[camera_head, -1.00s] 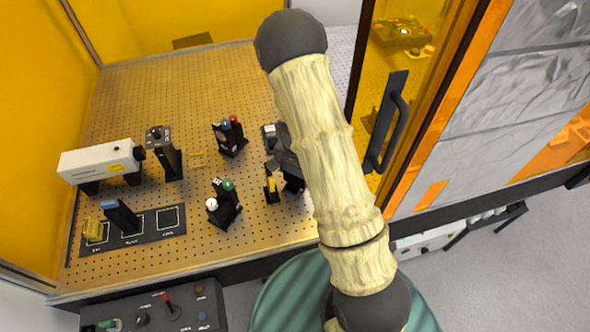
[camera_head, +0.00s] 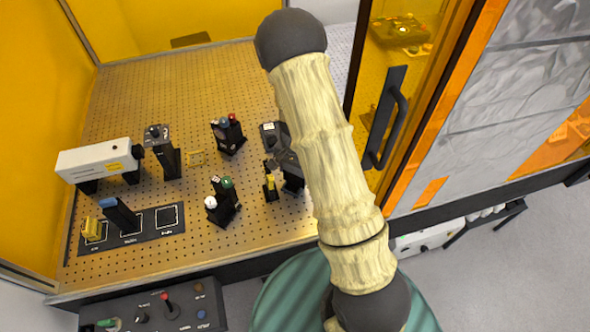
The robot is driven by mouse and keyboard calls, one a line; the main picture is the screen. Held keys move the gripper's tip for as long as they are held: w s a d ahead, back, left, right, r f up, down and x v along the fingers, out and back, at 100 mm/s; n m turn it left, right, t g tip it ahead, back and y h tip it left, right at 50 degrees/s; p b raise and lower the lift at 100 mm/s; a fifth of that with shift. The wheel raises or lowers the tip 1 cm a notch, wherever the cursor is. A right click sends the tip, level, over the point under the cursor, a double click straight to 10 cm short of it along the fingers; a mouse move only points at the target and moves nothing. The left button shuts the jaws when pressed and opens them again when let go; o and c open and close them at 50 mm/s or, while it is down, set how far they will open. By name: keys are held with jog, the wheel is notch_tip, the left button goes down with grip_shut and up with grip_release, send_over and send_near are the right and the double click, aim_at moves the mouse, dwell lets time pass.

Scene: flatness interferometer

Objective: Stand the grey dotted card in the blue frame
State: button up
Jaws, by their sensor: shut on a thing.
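My gripper (camera_head: 282,164) is a dark shape low over the table, mostly behind my pale arm. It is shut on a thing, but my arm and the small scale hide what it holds. A small black holder with a yellow part (camera_head: 270,186) stands just below it. The blue-topped dark upright piece (camera_head: 119,214) stands on the black mat's middle square at the left; it may be the blue frame, though its opening is not clear. I cannot make out the grey dotted card.
Black mounts with coloured knobs stand on the perforated table (camera_head: 200,85), upper (camera_head: 229,138) and lower (camera_head: 222,205). A white box (camera_head: 98,163) and a dark post (camera_head: 165,158) stand left. The mat's right square (camera_head: 168,216) is empty. An orange glass door (camera_head: 400,110) is at right.

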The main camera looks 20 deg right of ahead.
jog(key=shift+f, duration=0.1)
jog(key=o, duration=1.1)
jog(key=shift+o, duration=0.2)
jog(key=shift+r+p, duration=2.75)
jog(key=shift+r, duration=0.75)
jog(key=shift+r, duration=0.15)
